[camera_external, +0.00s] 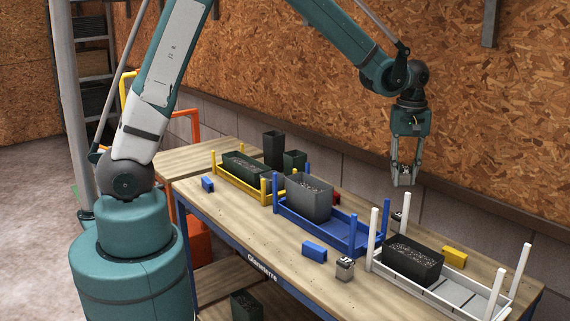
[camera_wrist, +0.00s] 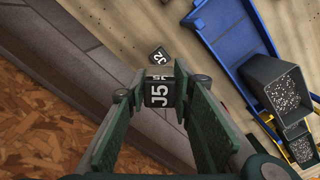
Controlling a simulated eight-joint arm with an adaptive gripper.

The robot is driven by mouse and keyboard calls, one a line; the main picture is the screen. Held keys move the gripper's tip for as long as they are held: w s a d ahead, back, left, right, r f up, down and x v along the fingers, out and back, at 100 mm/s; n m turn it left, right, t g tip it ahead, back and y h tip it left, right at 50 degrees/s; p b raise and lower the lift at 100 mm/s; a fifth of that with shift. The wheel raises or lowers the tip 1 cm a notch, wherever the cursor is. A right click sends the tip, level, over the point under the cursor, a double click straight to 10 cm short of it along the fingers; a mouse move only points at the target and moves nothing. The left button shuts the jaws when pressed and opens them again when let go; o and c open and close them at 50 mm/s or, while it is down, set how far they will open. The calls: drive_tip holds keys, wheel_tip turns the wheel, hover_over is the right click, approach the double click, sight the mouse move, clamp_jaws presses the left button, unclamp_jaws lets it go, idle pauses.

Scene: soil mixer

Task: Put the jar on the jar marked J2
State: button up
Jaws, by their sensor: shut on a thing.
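My gripper (camera_external: 404,172) is above the back right part of the table, shut on a small grey jar (camera_external: 404,180). In the wrist view, this jar (camera_wrist: 158,94) sits between the fingers with a black label reading J5. The jar marked J2 (camera_wrist: 158,55) shows just past it, lower down on the wooden table and apart from it. A small jar (camera_external: 397,221) by the white tray's post, below my gripper, appears to be that one; its label is unreadable there. Another small jar (camera_external: 345,268) stands at the table's front edge, its mark too small to read.
A white tray (camera_external: 455,297) with tall posts and a dark bin (camera_external: 412,260) stands right. A blue tray (camera_external: 345,235) with a grey bin (camera_external: 309,197) is central, and a yellow tray (camera_external: 237,186) left. Blue (camera_external: 314,251) and yellow (camera_external: 454,256) blocks lie nearby. A wall runs behind the table.

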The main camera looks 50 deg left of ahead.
drive_tip(key=shift+f, duration=0.15)
hover_over(399, 214)
drive_tip(key=shift+s+d+f, duration=0.1)
drive_tip(key=shift+f, duration=2.9)
drive_tip(key=shift+f, duration=0.1)
drive_tip(key=shift+f, duration=1.75)
drive_tip(key=shift+f, duration=0.2)
drive_tip(key=o, duration=0.9)
drive_tip(key=shift+r, duration=0.25)
drive_tip(key=shift+r, duration=5.95)
